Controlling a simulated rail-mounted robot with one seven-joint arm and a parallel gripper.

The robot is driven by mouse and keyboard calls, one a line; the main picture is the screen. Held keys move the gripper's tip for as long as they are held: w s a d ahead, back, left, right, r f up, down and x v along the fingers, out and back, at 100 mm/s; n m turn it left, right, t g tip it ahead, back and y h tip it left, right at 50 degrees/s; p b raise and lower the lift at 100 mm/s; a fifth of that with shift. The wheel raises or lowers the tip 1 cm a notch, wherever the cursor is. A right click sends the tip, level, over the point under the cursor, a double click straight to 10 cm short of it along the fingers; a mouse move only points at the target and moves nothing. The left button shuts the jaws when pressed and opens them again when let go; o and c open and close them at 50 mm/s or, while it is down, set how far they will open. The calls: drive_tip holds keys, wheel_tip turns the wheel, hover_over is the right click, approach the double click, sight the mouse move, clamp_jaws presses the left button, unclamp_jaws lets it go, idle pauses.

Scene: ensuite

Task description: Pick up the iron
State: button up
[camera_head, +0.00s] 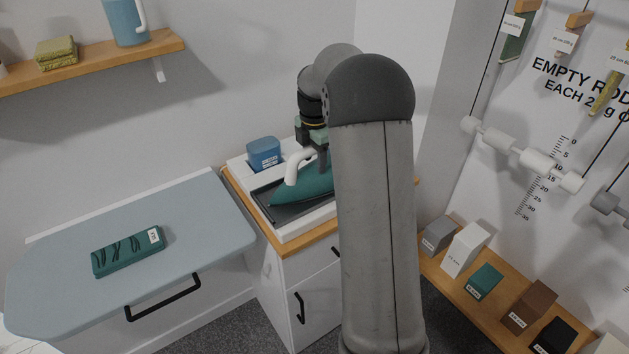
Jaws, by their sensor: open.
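The iron (303,190) has a teal body and a white handle. It rests on a dark plate in a white tray (290,233) on top of the small cabinet, its tip toward the lower left. My gripper (323,160) is over the iron, pointing down close beside the handle's right part. It is open. My own grey arm hides the iron's right end and part of the gripper, so I cannot tell whether the fingers touch the handle.
A blue box (263,153) stands in the tray behind the iron. The blue-grey ironing board (75,240) at the left bears a teal patterned case (128,251). A wooden shelf (110,62) is on the wall. Several labelled blocks line a low ledge (450,277) at the right.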

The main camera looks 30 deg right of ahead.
clamp_jaws()
drive_tip(key=shift+r, duration=0.1)
idle(1.3)
